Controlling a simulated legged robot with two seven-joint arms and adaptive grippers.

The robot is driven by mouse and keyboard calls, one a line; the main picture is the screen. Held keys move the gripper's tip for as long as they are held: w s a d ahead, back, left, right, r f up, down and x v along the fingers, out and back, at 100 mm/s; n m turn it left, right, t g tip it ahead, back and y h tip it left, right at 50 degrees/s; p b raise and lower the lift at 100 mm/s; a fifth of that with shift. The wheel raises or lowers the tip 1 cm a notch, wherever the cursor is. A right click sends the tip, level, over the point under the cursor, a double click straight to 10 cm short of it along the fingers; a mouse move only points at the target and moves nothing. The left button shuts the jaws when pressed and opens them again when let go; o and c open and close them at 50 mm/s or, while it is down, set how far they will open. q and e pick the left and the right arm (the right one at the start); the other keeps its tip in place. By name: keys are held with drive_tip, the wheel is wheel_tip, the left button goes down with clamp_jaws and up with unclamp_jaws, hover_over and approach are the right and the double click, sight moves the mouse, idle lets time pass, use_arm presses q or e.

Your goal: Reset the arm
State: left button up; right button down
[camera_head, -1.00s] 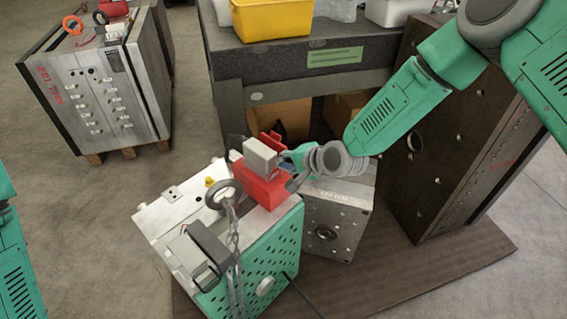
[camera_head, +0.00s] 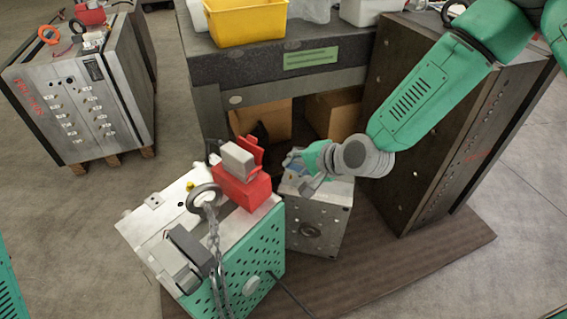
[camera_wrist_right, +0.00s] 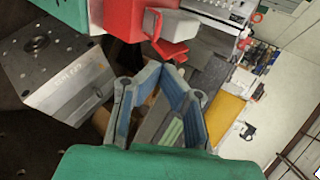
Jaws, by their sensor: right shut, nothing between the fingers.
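My right gripper (camera_head: 292,163) is shut and empty in the head view. It hangs just right of the red clamp-like block (camera_head: 243,186), above the grey mould base (camera_head: 318,217), with a gap between it and the red block. In the right wrist view the fingertips (camera_wrist_right: 162,70) come together just below the red part (camera_wrist_right: 124,18), with nothing visible between them. My right arm comes in from the upper right. At the lower left edge only a sliver of my left arm shows; its gripper is out of view.
A mould base with a green perforated side (camera_head: 235,268), lifting ring and chain stands in front. A stone-topped table (camera_head: 270,64) with a yellow bin (camera_head: 246,22) is behind. A large dark plate block (camera_head: 440,130) stands right. Another mould (camera_head: 85,105) sits on a pallet at left, with open floor between.

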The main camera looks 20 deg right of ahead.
drive_tip(key=s+d+f+n+g+h, duration=0.1)
drive_tip(key=s+f+n+g, duration=0.2)
drive_tip(key=s+f, duration=0.45)
drive_tip(key=s+f+n+g+h, duration=0.1)
drive_tip(key=s+f+n+g, duration=0.3)
drive_tip(key=s, duration=0.7)
drive_tip(key=s+d+f+n+h, duration=0.1)
drive_tip(key=s+d+f+n, duration=0.1)
drive_tip(key=s+d, duration=0.2)
drive_tip(key=s+d+f+n+g+h+b, duration=0.1)
drive_tip(key=s+d+f+n+h, duration=0.1)
drive_tip(key=s, duration=0.8)
drive_tip(key=shift+d+f+n+h, duration=0.3)
drive_tip(key=shift+d+n, duration=0.3)
drive_tip(key=shift+d, duration=0.65)
